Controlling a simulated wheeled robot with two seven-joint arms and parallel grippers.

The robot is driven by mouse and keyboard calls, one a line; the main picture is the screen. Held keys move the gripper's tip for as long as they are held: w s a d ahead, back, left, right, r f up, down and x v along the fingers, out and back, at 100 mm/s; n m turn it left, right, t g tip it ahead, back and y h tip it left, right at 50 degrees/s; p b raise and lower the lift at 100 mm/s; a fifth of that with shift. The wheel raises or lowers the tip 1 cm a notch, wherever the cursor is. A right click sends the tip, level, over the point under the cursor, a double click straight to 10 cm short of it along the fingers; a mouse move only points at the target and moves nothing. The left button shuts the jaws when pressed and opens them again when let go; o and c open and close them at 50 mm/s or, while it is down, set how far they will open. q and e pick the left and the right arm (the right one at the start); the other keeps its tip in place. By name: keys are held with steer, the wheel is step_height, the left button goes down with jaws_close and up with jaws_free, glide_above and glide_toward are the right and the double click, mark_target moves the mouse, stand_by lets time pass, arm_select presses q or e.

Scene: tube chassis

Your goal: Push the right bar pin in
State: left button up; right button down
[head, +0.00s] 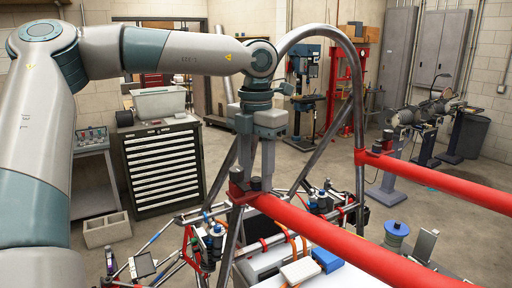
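A red bar (335,237) runs from a red clamp on the bent steel tube frame (325,37) toward the lower right. Small dark pin-like parts (256,183) stand on that clamp. A second red bar (440,181) starts at another clamp on the right tube. Dark upright pin-like parts (387,136) stand there too; how deep they sit is too small to tell. My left gripper (256,172) points down at the left clamp, its fingers apart. It overlaps the clamp's pin parts in the picture; I cannot tell whether it touches them. My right gripper is out of view.
A grey drawer cabinet (164,170) stands behind on the left, with a bin (159,102) on top. Drill presses (304,95) and bench grinders stand at the back. The chassis below is crowded with tubes and parts. Space around the right clamp looks clear.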

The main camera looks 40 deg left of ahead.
mark_target(256, 179)
arm_select(q)
steer(key=shift+r, duration=0.55)
step_height(256, 179, up, 16)
steer(key=b, duration=0.4)
steer(key=shift+r, duration=0.1)
